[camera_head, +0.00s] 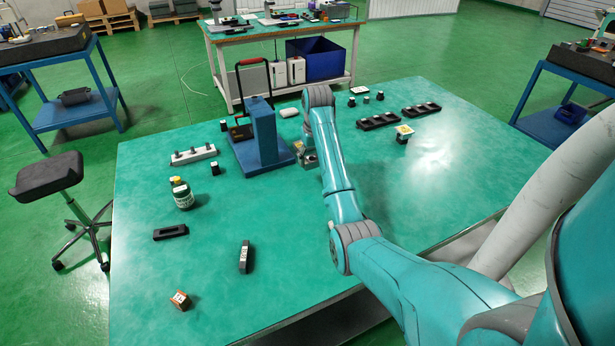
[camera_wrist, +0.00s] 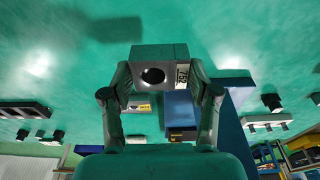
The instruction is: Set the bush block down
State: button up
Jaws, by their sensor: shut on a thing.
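The bush block (camera_wrist: 150,76) is a grey block with a round dark hole in its face and a white printed label on its right side in the wrist view. My gripper (camera_wrist: 160,70) is shut on it, with one finger on each side. In the head view my gripper (camera_head: 308,157) is just right of the blue upright stand (camera_head: 265,130), over the green table (camera_head: 350,240). The block is mostly hidden there by my arm. Whether it touches the table I cannot tell.
Two black racks (camera_head: 378,121) (camera_head: 421,109) and a small yellow-topped piece (camera_head: 404,133) lie to the right. The right middle is clear.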

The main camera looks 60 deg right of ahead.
aim_at(311, 182)
notch_tip(311, 182, down, 8)
jog(key=shift+d+r, duration=0.15)
dwell(0.5)
jog(key=o, duration=1.6)
